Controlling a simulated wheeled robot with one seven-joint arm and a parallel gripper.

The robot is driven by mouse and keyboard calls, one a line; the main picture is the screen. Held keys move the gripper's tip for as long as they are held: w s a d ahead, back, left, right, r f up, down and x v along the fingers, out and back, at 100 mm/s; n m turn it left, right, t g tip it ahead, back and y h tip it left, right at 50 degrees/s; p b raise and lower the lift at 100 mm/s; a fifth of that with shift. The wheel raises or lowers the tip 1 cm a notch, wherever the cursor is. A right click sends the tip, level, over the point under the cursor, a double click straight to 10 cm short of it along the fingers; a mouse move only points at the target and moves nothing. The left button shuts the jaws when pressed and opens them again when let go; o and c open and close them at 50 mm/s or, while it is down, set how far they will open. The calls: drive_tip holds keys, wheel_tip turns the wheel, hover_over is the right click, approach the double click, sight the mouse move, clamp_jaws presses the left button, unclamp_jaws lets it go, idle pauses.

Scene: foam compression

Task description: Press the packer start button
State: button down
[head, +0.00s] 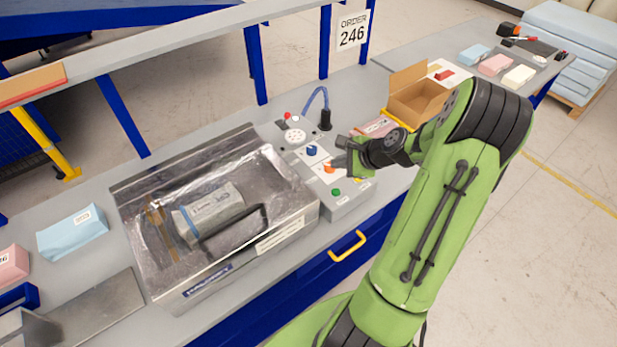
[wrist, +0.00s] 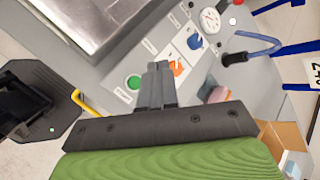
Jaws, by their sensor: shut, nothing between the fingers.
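The control panel (head: 350,201) sits at the right end of the metal packer (head: 226,285). It carries a green button (head: 336,192), an orange knob (head: 329,168) and a blue knob (head: 312,150). The labels are too small to read, so I cannot tell which is named packer start. My gripper (head: 343,160) is shut and empty over the panel, by the orange knob.
A wrapped grey block (head: 209,212) lies inside the packer. A red button (head: 288,115), a dial (head: 295,136) and a blue hose (head: 317,94) are at the panel's far end. An open cardboard box (head: 418,103) stands behind my gripper. A yellow handle (head: 347,246) juts from the bench front.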

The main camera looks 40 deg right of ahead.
sight(338, 193)
drive_tip(key=shift+s+d+f+m, duration=0.1)
drive_tip(key=shift+d+m, duration=0.25)
drive_tip(key=shift+m, duration=0.05)
wheel_tip(338, 193, down, 8)
drive_tip(key=b, duration=0.7)
drive_tip(key=shift+f+b, duration=0.2)
drive_tip(key=shift+b, duration=0.15)
drive_tip(key=shift+f, duration=0.3)
idle(1.0)
drive_tip(key=shift+f, duration=0.35)
